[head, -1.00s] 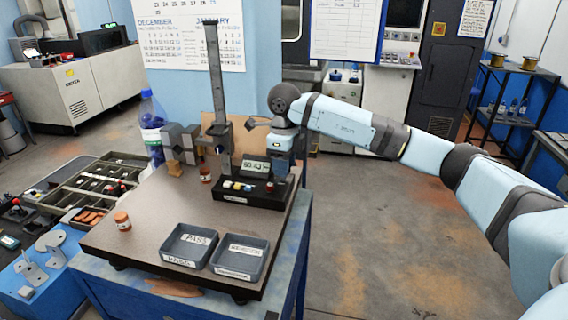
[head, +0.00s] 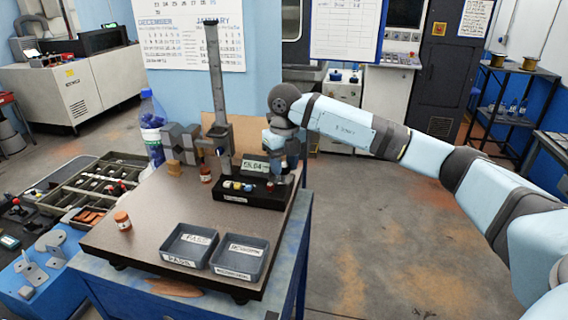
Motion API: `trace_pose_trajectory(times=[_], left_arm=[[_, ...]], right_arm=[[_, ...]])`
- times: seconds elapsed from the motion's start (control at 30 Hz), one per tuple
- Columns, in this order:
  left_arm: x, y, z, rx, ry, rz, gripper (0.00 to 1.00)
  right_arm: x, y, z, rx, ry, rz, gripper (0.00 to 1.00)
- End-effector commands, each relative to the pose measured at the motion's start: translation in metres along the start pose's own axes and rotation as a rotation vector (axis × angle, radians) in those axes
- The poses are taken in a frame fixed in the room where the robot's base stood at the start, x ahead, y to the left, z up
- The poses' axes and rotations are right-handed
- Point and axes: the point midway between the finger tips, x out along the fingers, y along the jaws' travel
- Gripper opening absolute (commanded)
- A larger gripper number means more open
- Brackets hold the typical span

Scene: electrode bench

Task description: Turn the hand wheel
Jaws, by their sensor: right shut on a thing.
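A measuring stand with a tall grey column (head: 214,75) and a dark base (head: 235,198) stands on the bench plate. A carriage (head: 219,135) sits on the column, and a digital display (head: 256,167) is beside it. My right gripper (head: 284,158) points down at the right side of the stand, by the display. It is shut on the hand wheel, which is mostly hidden behind the gripper and wrist. My left gripper is not in view.
Two labelled trays (head: 163,254) stand at the front of the brown bench plate (head: 140,205). Open floor lies to the right.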

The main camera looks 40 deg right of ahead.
Motion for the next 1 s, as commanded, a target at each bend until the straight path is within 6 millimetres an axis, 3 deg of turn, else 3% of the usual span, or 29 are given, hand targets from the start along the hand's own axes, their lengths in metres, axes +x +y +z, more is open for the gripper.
trace_pose_trajectory(times=[0.3, 0.8, 0.83, 0.9, 1.0], left_arm=[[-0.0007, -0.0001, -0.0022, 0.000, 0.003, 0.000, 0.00], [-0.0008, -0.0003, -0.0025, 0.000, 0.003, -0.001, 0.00], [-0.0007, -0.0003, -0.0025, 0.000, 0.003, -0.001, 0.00], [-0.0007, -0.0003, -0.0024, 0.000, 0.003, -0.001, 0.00], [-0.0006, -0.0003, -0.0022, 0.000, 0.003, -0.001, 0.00]], right_arm=[[-0.0014, -0.0001, 0.0005, 0.109, -0.005, 0.001, 0.13], [-0.0016, -0.0001, 0.0007, 0.125, -0.006, 0.001, 0.13], [-0.0016, -0.0001, 0.0007, 0.125, -0.006, 0.001, 0.43], [-0.0014, -0.0001, 0.0006, 0.125, -0.005, 0.001, 0.60], [-0.0010, 0.0000, 0.0004, 0.124, -0.004, 0.001, 0.62]])
